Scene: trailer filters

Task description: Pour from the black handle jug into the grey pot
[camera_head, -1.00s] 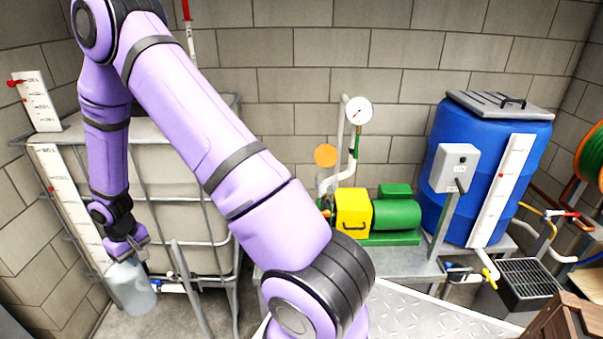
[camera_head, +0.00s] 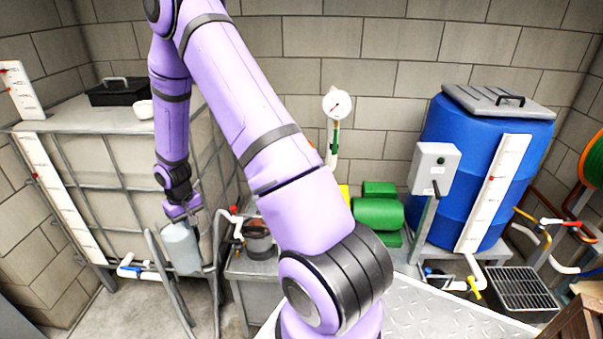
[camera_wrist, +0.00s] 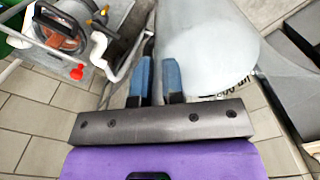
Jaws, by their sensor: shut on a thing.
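My gripper (camera_head: 183,211) is shut on a pale blue-grey jug (camera_head: 181,247) and holds it in the air in front of the caged white tank. The jug looks about upright in the head view. In the wrist view the jug (camera_wrist: 210,45) is at the right of the blue-padded fingers of my gripper (camera_wrist: 158,80). I cannot make out its handle clearly. A dark grey round vessel, perhaps the grey pot (camera_head: 259,246), stands to the right of the jug, apart from it. It shows at the upper left in the wrist view (camera_wrist: 57,40).
The caged tank (camera_head: 110,165) is at left, with a black tray (camera_head: 120,97) and a white bowl (camera_head: 144,110) on top. Grey bent tubing (camera_head: 168,285) stands close to the jug. A pipe with a red knob (camera_head: 233,211) is beside the vessel. A blue barrel (camera_head: 455,175) is at right.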

